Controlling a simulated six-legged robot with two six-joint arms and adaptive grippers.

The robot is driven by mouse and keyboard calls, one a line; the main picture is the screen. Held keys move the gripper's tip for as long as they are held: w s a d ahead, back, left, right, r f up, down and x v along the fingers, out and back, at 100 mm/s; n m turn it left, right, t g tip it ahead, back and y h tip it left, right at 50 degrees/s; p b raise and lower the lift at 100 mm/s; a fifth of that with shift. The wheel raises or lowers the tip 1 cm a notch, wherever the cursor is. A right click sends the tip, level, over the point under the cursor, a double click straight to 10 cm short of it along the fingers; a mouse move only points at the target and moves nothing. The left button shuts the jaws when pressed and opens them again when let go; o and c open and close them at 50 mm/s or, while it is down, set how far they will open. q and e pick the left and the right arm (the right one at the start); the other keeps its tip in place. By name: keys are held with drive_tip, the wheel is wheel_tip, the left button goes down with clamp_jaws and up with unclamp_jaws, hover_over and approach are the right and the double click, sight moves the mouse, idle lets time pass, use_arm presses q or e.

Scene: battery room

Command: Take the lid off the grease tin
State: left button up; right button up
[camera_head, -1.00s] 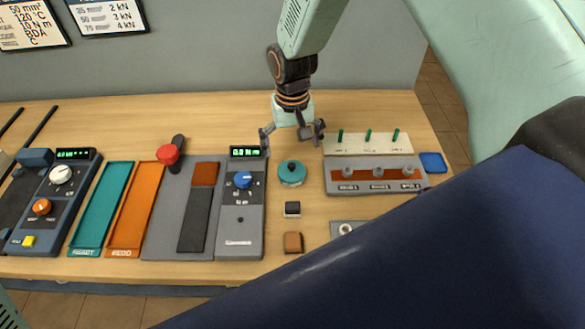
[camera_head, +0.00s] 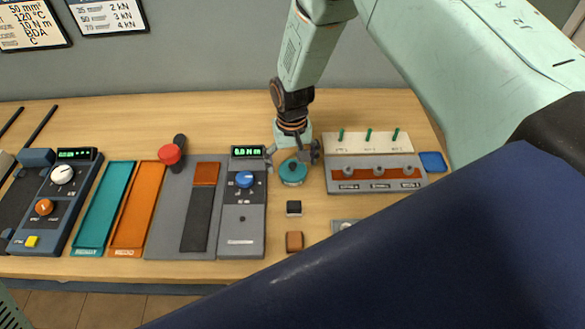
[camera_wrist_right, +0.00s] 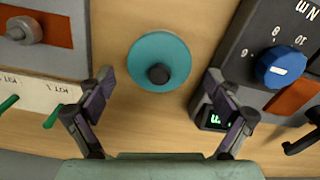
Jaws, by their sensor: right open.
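The grease tin with its teal lid (camera_head: 293,171) stands on the bench between the grey torque tester and the terminal block. In the right wrist view the round teal lid (camera_wrist_right: 146,58) shows from above with a dark knob (camera_wrist_right: 158,74) at its middle. The lid is on the tin; the tin's body is mostly hidden under it. My right gripper (camera_head: 292,153) is open just behind and above the lid. In the wrist view its two fingers (camera_wrist_right: 158,92) stand apart to either side, below the lid in the picture, not touching it. My left gripper is not in view.
The grey tester with a blue dial (camera_head: 244,179) stands close left of the tin. The terminal block (camera_head: 345,177) with green pins is close right. A black block (camera_head: 293,208) and a brown block (camera_head: 294,242) lie in front. A blue tray (camera_head: 433,162) is at far right.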

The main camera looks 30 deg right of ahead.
drive_tip(key=c, duration=0.7)
drive_tip(key=shift+s, duration=0.2)
drive_tip(key=c, duration=0.3)
drive_tip(key=shift+s, duration=0.1)
drive_tip(key=shift+c, duration=0.2)
